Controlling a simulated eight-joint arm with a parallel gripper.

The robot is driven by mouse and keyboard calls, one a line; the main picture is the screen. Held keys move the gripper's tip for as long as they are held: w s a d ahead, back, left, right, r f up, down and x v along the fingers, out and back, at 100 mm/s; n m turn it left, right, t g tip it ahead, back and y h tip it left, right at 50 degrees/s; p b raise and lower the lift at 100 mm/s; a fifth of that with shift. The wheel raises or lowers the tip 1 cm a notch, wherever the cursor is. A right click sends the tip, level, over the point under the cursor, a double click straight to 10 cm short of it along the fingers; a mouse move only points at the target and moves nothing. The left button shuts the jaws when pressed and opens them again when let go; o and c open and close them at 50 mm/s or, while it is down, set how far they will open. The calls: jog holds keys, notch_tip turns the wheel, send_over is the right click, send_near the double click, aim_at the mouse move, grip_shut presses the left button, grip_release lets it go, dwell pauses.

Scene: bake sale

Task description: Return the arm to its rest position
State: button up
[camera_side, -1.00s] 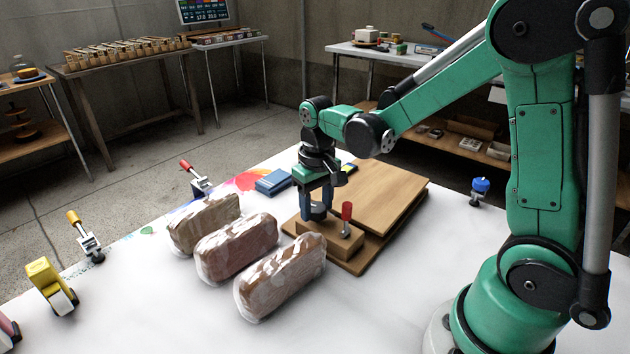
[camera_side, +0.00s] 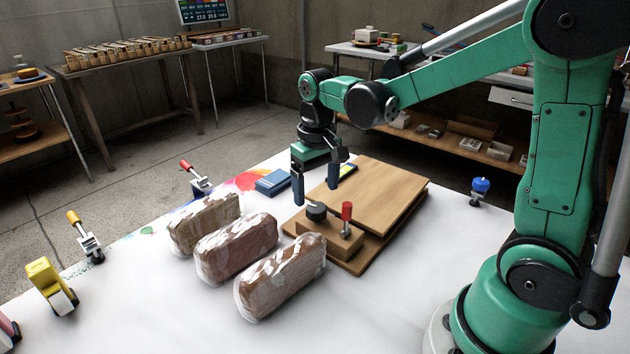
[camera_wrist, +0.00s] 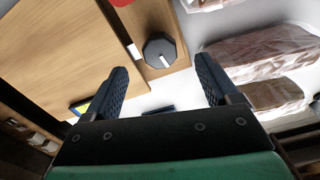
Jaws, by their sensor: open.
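My green arm reaches in from the right in the side view. My gripper (camera_side: 314,192) is open and empty, fingers pointing down above the wooden board (camera_side: 375,195). A dark round knob (camera_side: 316,211) sits on a small wooden block (camera_side: 335,246) at the board's front edge, below and apart from the fingers. A red-handled piece (camera_side: 347,212) stands beside the knob on the same block. In the wrist view my open fingers (camera_wrist: 168,88) show with the dark knob (camera_wrist: 159,50) beyond and between them.
Three wrapped loaves (camera_side: 238,247) lie in a row left of the board. A blue box (camera_side: 272,182) lies behind them. Toggle clamps (camera_side: 88,240) and a yellow item (camera_side: 50,285) stand at the left edge. A blue-topped item (camera_side: 480,188) stands at right. The front white table is clear.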

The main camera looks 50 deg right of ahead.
jog(key=shift+r, duration=0.9)
jog(key=shift+s+a+r+t, duration=0.25)
jog(key=shift+t, duration=0.05)
jog(key=shift+s+a+r+n+t, duration=0.35)
jog(key=shift+s+a+t, duration=0.45)
jog(key=shift+t, duration=0.3)
jog(key=shift+s+a+r+n+t, duration=0.2)
jog(key=shift+s+a+n+t, duration=0.25)
jog(key=shift+s+a+t, duration=0.5)
jog(key=shift+s+a+r+n+t, duration=0.35)
jog(key=shift+s+a+t, duration=0.3)
jog(key=shift+t, duration=0.6)
jog(key=shift+d, duration=0.15)
